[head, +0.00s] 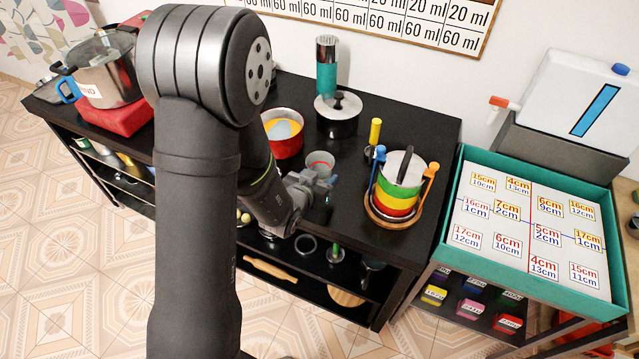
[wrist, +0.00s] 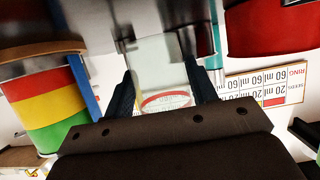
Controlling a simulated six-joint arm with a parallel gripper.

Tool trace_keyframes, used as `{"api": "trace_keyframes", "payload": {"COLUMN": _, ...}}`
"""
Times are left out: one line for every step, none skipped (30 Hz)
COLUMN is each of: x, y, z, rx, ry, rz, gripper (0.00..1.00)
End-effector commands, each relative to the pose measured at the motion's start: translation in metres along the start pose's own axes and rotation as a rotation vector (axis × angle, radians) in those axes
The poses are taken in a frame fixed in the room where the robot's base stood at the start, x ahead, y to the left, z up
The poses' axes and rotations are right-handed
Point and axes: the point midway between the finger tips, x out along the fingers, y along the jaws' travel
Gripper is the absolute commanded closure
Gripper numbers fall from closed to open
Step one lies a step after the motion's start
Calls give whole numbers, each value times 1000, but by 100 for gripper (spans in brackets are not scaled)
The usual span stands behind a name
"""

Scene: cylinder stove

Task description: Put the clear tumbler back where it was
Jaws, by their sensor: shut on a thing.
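The clear tumbler (head: 319,160) is see-through with a red ring, and it stands out over the front part of the black table in the head view. In the wrist view, which looks upside down, the tumbler (wrist: 163,72) sits between the two dark fingers of my gripper (wrist: 166,82). My gripper (head: 318,183) is shut on the tumbler from the front side. The tumbler looks roughly upright. I cannot tell whether its base touches the table top.
A red pot with yellow contents (head: 284,146) stands behind left. A black lidded pot (head: 337,126) and a teal-banded cylinder (head: 327,78) stand behind. A striped pot (head: 399,190) in a stand and a yellow-topped bottle (head: 375,133) are on the right. The table's front edge is close.

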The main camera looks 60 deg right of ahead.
Motion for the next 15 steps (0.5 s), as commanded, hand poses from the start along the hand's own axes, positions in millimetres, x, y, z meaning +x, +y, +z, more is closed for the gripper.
{"api": "trace_keyframes", "payload": {"x": 3, "y": 0, "z": 7, "rx": -1, "ry": -3, "rz": 1, "gripper": 75}}
{"api": "trace_keyframes", "payload": {"x": 4, "y": 0, "z": 11, "rx": -1, "ry": -4, "rz": 0, "gripper": 75}}
{"api": "trace_keyframes", "payload": {"x": 6, "y": 0, "z": 15, "rx": -1, "ry": -3, "rz": 0, "gripper": 75}}
{"api": "trace_keyframes", "payload": {"x": 7, "y": 0, "z": 18, "rx": -1, "ry": -2, "rz": 0, "gripper": 75}}
{"api": "trace_keyframes", "payload": {"x": 8, "y": 0, "z": 20, "rx": -1, "ry": -2, "rz": 0, "gripper": 75}}
{"api": "trace_keyframes", "payload": {"x": 9, "y": 0, "z": 23, "rx": -1, "ry": -2, "rz": 0, "gripper": 75}}
{"api": "trace_keyframes", "payload": {"x": 10, "y": 0, "z": 24, "rx": 0, "ry": -2, "rz": 0, "gripper": 75}}
{"api": "trace_keyframes", "payload": {"x": 10, "y": 0, "z": 25, "rx": 0, "ry": -1, "rz": 0, "gripper": 75}}
{"api": "trace_keyframes", "payload": {"x": 10, "y": 0, "z": 26, "rx": 0, "ry": -1, "rz": 0, "gripper": 75}}
{"api": "trace_keyframes", "payload": {"x": 11, "y": 0, "z": 26, "rx": 0, "ry": 0, "rz": 0, "gripper": 75}}
{"api": "trace_keyframes", "payload": {"x": 11, "y": 0, "z": 26, "rx": 0, "ry": 0, "rz": -1, "gripper": 75}}
{"api": "trace_keyframes", "payload": {"x": 11, "y": 0, "z": 26, "rx": 0, "ry": 0, "rz": -1, "gripper": 75}}
{"api": "trace_keyframes", "payload": {"x": 11, "y": 0, "z": 26, "rx": 0, "ry": 0, "rz": -1, "gripper": 75}}
{"api": "trace_keyframes", "payload": {"x": 11, "y": 0, "z": 26, "rx": 0, "ry": 0, "rz": 0, "gripper": 75}}
{"api": "trace_keyframes", "payload": {"x": 11, "y": 0, "z": 26, "rx": 0, "ry": 0, "rz": 0, "gripper": 75}}
